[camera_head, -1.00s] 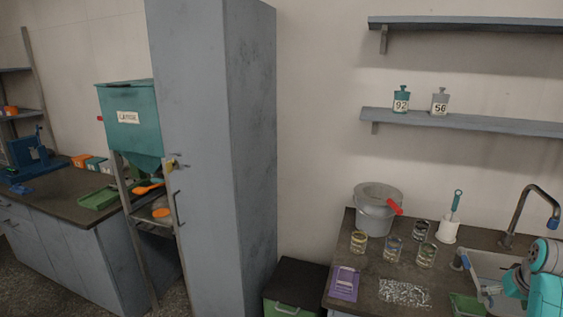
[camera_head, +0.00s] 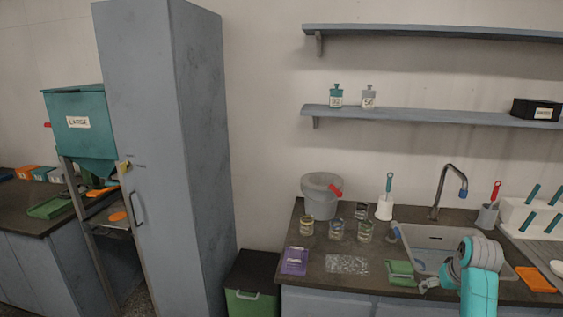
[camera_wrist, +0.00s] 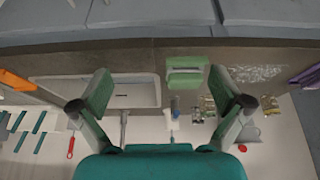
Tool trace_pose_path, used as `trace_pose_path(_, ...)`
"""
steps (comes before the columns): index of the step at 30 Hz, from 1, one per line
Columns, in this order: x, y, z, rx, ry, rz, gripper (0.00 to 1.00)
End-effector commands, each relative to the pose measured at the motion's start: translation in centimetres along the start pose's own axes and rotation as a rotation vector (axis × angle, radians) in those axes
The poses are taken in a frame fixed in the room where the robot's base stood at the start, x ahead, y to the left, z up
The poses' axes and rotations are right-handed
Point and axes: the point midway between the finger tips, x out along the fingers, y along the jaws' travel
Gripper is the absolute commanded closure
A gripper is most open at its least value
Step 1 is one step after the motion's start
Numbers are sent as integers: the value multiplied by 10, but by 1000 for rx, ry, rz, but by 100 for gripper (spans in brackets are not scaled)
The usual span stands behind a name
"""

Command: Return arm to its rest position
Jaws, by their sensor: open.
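My gripper (camera_wrist: 166,102) shows in the wrist view with its two fingers spread wide apart and nothing between them. The wrist view sees the counter upside down, with the sink and a green tray beyond the fingers. In the head view my teal and grey arm rises at the lower right, in front of the sink (camera_head: 412,240). There the gripper end (camera_head: 428,285) is small and points left, near the green tray (camera_head: 400,272) at the counter's front edge.
The counter holds a grey bucket (camera_head: 319,203), several jars (camera_head: 336,230), a purple pad (camera_head: 295,260) and a speckled patch (camera_head: 347,265). A tap (camera_head: 441,190) stands behind the sink. A tall grey cabinet (camera_head: 165,150) and a teal hopper (camera_head: 80,125) stand left. Wall shelves hang above.

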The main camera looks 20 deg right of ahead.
Motion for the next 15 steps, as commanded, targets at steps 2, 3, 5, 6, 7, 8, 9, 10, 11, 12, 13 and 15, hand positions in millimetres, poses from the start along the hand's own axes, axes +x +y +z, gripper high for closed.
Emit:
trace_pose_path(2, 10, -9, 8, -6, 8, -2, 0)
trace_pose_path(3, 14, -13, 12, -9, 14, -3, 0)
trace_pose_path(5, 22, -20, 18, -13, 25, -4, 0)
trace_pose_path(6, 27, -26, 23, -16, 32, -5, 0)
trace_pose_path(7, 31, -30, 26, -19, 39, -6, 0)
trace_pose_path(8, 36, -34, 31, -22, 44, -7, 0)
trace_pose_path(9, 42, -41, 37, -27, 54, -9, 0)
trace_pose_path(10, 47, -46, 42, -30, 61, -10, 0)
trace_pose_path(11, 52, -52, 48, -34, 69, -11, 0)
trace_pose_path(12, 59, -61, 57, -40, 82, -14, 0)
trace_pose_path(13, 65, -67, 65, -45, 92, -16, 0)
trace_pose_path(15, 78, -85, 84, -58, 120, -21, 0)
